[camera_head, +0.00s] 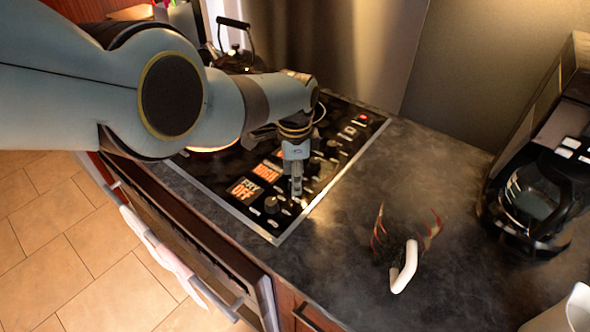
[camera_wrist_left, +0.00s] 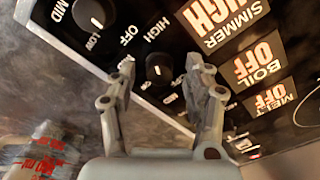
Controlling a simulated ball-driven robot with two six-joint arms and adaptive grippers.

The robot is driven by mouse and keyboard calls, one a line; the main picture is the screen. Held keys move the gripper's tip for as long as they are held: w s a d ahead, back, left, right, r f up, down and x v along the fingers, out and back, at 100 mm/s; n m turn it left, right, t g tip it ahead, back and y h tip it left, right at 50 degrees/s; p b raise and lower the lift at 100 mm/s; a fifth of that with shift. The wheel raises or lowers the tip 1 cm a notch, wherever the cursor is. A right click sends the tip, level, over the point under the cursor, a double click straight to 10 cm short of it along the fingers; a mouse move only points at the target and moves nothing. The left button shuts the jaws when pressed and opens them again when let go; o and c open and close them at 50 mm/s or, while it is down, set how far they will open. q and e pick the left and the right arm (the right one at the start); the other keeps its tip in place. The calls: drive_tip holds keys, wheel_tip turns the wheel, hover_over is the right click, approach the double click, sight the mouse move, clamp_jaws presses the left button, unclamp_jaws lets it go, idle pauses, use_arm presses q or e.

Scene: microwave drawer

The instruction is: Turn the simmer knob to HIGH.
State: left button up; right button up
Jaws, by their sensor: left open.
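The cooktop control panel (camera_head: 318,185) lies in the counter in the head view. In the left wrist view a black knob (camera_wrist_left: 158,72) sits between my open fingers, with OFF, HIGH and LOW printed around it. The simmer display (camera_wrist_left: 222,20) reads HIGH. I cannot tell whether the fingers touch the knob. My left gripper (camera_head: 296,190) reaches down over the panel from the left in the head view, and its two fingers also show in the left wrist view (camera_wrist_left: 158,75). My right gripper is not in view.
Another knob (camera_wrist_left: 93,12) is at the upper left of the wrist view. The boil display (camera_wrist_left: 260,58) and melt display (camera_wrist_left: 273,96) read OFF. A coffee maker (camera_head: 535,190) stands at the right, and a white-handled object (camera_head: 404,268) lies on the dark counter (camera_head: 345,255).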

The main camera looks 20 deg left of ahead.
use_arm(q)
drive_tip(key=shift+r, duration=0.15)
wheel_tip(320, 180, up, 12)
idle(0.4)
